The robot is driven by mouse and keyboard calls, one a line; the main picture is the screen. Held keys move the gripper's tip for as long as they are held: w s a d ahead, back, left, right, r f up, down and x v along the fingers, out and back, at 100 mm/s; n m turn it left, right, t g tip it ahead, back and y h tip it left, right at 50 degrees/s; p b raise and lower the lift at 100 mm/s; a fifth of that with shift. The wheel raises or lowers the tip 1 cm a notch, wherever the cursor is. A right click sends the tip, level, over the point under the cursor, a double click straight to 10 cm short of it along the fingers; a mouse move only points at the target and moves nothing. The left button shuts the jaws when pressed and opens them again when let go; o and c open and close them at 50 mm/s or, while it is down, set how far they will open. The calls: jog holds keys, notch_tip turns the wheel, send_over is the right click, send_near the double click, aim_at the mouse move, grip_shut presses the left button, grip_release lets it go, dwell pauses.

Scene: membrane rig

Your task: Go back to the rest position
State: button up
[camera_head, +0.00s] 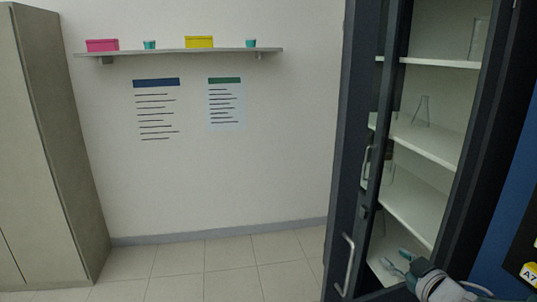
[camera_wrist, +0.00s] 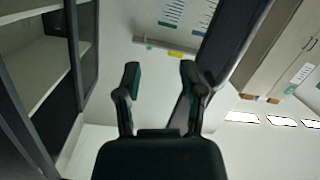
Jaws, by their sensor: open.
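My gripper (camera_wrist: 160,80) shows in the wrist view with its two dark fingers spread apart and nothing between them. The wrist view is turned over, with the wall shelf and posters beyond the fingers. In the head view, part of my arm (camera_head: 440,285) shows at the bottom right, in front of the cabinet's lower part.
A dark-framed cabinet (camera_head: 350,130) stands at the right with its door open. Its white shelves (camera_head: 425,140) hold clear glassware, including a flask (camera_head: 422,111). A grey locker (camera_head: 50,150) stands left. A wall shelf (camera_head: 180,51) carries small boxes. The tiled floor (camera_head: 205,265) between is clear.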

jog(key=s+a+m+g+h, duration=0.1)
jog(key=s+a+m+g, duration=0.2)
jog(key=s, duration=0.7)
jog(key=s+a+f+m+g+h, duration=0.1)
jog(key=s+a+m+g+h, duration=0.1)
jog(key=s+a+g, duration=0.4)
jog(key=s+a+m, duration=0.1)
jog(key=s+a, duration=0.3)
jog(key=shift+s+g+h, duration=0.3)
jog(key=shift+s+g, duration=0.05)
jog(key=shift+g, duration=0.05)
